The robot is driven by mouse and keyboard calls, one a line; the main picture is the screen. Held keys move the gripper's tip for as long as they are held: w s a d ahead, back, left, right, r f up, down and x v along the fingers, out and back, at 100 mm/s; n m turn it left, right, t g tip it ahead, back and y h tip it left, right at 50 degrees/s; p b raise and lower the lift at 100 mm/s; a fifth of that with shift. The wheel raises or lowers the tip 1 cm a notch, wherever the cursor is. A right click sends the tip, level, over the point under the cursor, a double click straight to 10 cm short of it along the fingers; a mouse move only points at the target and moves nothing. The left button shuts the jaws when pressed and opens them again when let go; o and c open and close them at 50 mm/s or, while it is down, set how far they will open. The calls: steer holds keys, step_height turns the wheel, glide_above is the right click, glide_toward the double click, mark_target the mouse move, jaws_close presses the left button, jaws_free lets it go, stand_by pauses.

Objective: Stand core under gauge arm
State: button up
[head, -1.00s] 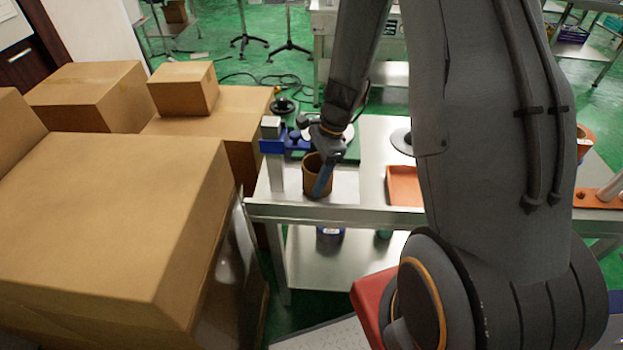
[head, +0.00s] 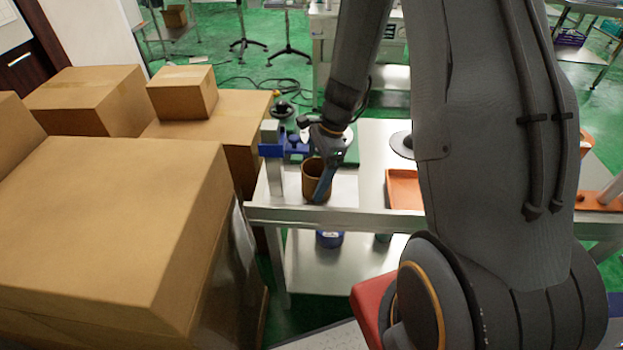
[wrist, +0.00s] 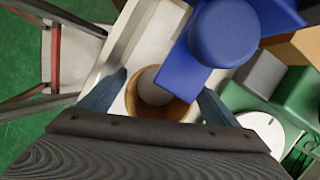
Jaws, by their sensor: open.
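The core is a brown, open-topped cylinder (head: 312,178), standing upright near the front left of the metal table. In the wrist view its round rim (wrist: 178,108) shows from above, with a pale grey patch inside. My gripper (head: 321,186) reaches down over it and is open. In the wrist view the gripper's two blue-grey fingers (wrist: 160,93) are spread on either side of the core; contact cannot be told. The gauge arm is blue (head: 272,149), on a grey post at the table's left edge. In the wrist view the blue arm (wrist: 224,35) lies just beyond the core.
An orange tray (head: 403,188) lies on the metal table (head: 372,160) right of the core. Large cardboard boxes (head: 110,215) stand close to the table's left. A green fixture (wrist: 256,105) is beside the gauge in the wrist view. A blue item (head: 329,239) sits on the lower shelf.

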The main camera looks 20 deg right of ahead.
steer(key=b+v, duration=0.2)
steer(key=v, duration=0.9)
